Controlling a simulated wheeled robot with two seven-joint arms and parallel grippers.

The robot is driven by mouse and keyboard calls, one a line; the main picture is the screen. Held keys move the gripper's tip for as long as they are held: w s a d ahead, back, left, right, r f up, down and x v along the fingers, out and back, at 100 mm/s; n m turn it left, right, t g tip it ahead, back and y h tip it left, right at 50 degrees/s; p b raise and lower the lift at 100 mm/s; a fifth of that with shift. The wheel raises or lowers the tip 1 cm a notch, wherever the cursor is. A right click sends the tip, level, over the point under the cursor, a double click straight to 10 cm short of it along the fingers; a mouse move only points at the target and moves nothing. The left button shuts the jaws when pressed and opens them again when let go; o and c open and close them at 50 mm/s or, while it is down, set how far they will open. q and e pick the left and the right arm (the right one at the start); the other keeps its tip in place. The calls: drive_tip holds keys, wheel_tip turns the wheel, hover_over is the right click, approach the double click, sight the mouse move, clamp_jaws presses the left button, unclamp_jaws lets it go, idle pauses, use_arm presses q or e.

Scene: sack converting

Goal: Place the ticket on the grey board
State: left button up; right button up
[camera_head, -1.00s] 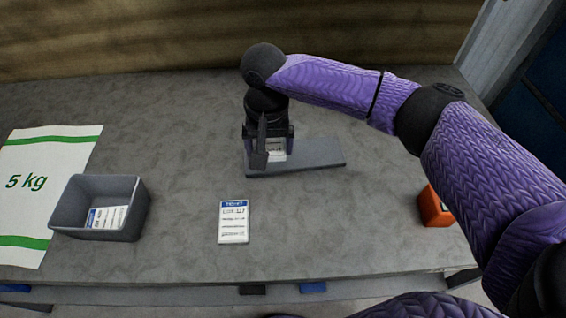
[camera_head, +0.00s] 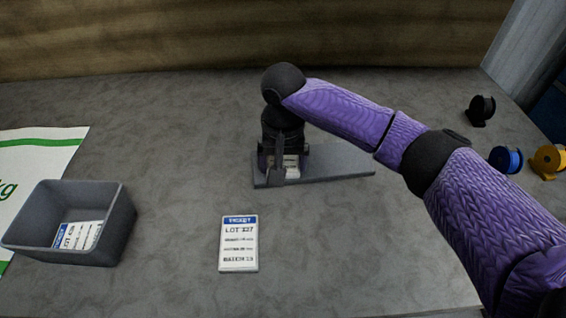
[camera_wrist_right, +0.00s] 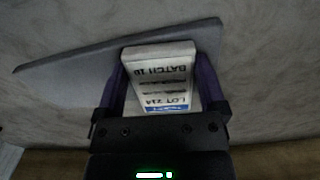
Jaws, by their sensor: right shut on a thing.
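My right gripper (camera_head: 284,172) is over the left end of the grey board (camera_head: 338,164), its fingers pointing down. It is shut on a white ticket (camera_head: 291,166) with a blue band. In the right wrist view the ticket (camera_wrist_right: 158,72) sits between the two fingers (camera_wrist_right: 162,62), with the grey board (camera_wrist_right: 75,62) behind it. Its print reads "LOT 214". I cannot tell whether the ticket touches the board. A second ticket (camera_head: 239,246), "LOT 327", lies flat on the table in front. My left gripper is not in view.
A grey bin (camera_head: 97,248) with another ticket (camera_head: 78,236) inside stands at left, beside a white sack (camera_head: 35,150) with green stripes. Black (camera_head: 481,109), blue (camera_head: 505,159) and yellow (camera_head: 547,160) spools stand at right.

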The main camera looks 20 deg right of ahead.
sight(283, 166)
drive_tip(key=o, duration=1.1)
wheel_tip(283, 166, up, 7)
drive_tip(key=p, duration=0.3)
drive_tip(key=shift+p, duration=0.35)
drive_tip(key=shift+r, duration=0.4)
drive_tip(key=shift+f, duration=0.1)
